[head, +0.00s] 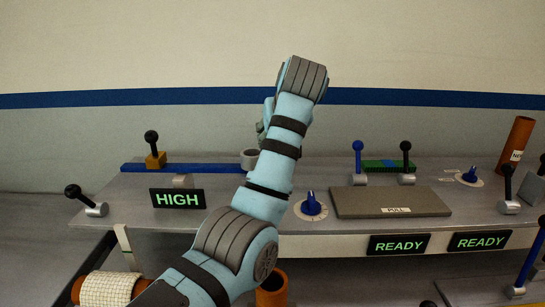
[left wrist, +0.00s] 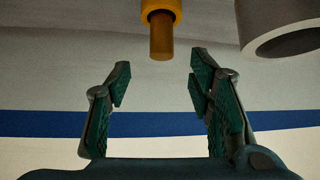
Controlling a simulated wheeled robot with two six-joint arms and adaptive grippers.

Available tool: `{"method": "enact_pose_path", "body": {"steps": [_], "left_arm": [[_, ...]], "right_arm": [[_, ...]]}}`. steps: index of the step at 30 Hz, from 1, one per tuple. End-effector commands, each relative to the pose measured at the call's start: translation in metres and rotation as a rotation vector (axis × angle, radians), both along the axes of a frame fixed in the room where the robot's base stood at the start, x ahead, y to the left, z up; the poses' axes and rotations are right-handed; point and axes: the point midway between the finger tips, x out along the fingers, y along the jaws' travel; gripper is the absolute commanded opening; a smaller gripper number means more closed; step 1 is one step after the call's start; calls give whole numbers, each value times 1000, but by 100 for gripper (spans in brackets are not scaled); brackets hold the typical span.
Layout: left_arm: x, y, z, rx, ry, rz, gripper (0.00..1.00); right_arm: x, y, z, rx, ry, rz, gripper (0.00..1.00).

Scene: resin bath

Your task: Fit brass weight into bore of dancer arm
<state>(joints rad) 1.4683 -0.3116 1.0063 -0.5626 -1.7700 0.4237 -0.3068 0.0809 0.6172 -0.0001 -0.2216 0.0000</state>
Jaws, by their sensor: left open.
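The brass weight (left wrist: 161,38) shows in the left wrist view as a narrow brass pin on a wider yellow collar, its far end cut off by the frame. It lies ahead of and between the fingertips of my left gripper (left wrist: 161,75), which is open and empty, with no visible contact. A grey hollow cylinder (left wrist: 282,27) is beside it. In the head view this grey cup (head: 249,158) sits at the end of the blue dancer arm (head: 205,167). My left gripper (head: 261,130) is mostly hidden behind my arm there, as is the weight. My right gripper is out of view.
A black-knobbed lever on an orange block (head: 155,160) stands at left, above the HIGH display (head: 178,198). A blue dial (head: 311,205), a grey PULL plate (head: 390,203) and several levers lie to the right. An orange tube (head: 516,143) leans at far right.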

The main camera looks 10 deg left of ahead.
Motion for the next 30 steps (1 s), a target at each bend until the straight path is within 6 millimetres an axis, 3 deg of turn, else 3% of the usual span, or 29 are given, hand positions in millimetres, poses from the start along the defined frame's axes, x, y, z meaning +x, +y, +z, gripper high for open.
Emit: {"method": "enact_pose_path", "body": {"steps": [9,18,20,27,30], "left_arm": [[29,20,-39,1,4,2,48],[41,25,-50,-1,-2,1,48],[41,25,-49,0,-1,1,41],[41,25,-49,-1,0,1,3],[41,25,-49,-1,-2,1,0]], "right_arm": [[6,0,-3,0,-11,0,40],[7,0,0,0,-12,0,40],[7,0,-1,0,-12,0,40],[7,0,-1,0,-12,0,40],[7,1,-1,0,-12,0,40]]}}
